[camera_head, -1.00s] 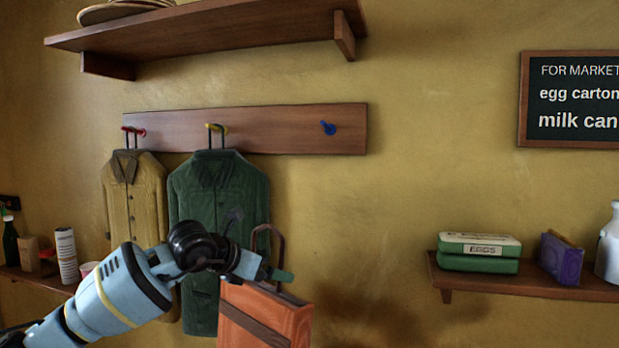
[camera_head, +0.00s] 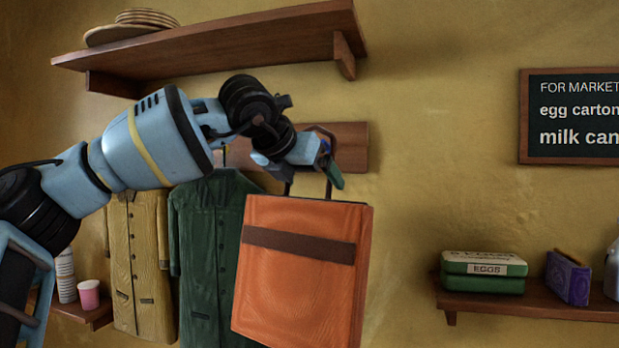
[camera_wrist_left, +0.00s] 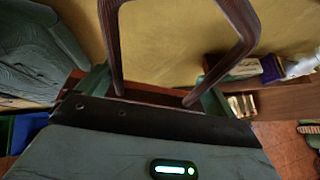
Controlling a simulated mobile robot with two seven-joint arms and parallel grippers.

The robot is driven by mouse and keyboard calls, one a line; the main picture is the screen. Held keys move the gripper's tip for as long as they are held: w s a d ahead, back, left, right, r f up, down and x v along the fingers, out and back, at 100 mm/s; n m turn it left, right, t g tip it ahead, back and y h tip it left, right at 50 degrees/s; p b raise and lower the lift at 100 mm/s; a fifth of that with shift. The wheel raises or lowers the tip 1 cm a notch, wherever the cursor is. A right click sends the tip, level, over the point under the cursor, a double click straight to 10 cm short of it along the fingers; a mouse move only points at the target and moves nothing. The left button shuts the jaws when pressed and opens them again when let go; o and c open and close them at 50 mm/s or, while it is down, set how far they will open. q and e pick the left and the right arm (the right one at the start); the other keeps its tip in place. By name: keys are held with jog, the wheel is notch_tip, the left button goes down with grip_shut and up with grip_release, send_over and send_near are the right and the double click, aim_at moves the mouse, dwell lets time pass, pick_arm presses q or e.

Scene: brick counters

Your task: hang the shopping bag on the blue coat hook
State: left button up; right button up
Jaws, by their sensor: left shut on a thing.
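The orange shopping bag (camera_head: 300,285) with a brown band hangs upright below my left gripper (camera_head: 328,168) in the head view. My left gripper is shut on its dark handle, and the handle loop (camera_wrist_left: 112,45) rises past the green fingers (camera_wrist_left: 155,95) in the left wrist view. The gripper is up at the wooden hook board (camera_head: 352,152), near its right end. The blue coat hook is mostly or wholly hidden behind my gripper and the handle. I cannot tell whether the handle touches the hook. My right gripper is not in view.
A yellow coat (camera_head: 135,265) and a green coat (camera_head: 208,262) hang left of the bag. A shelf (camera_head: 230,40) with hats juts out above. A lower shelf (camera_head: 530,303) at right holds an egg carton (camera_head: 484,272) and a purple box (camera_head: 568,279). The wall between is bare.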

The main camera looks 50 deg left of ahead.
pick_arm(q)
jog(key=shift+r, duration=0.15)
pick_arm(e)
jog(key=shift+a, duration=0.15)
pick_arm(q)
jog(key=shift+w, duration=0.1)
jog(key=w+a+f+b, duration=0.1)
jog(key=w+a, duration=0.3)
jog(key=w, duration=0.4)
jog(key=shift+w+a+f, duration=0.25)
jog(key=shift+a+f, duration=0.1)
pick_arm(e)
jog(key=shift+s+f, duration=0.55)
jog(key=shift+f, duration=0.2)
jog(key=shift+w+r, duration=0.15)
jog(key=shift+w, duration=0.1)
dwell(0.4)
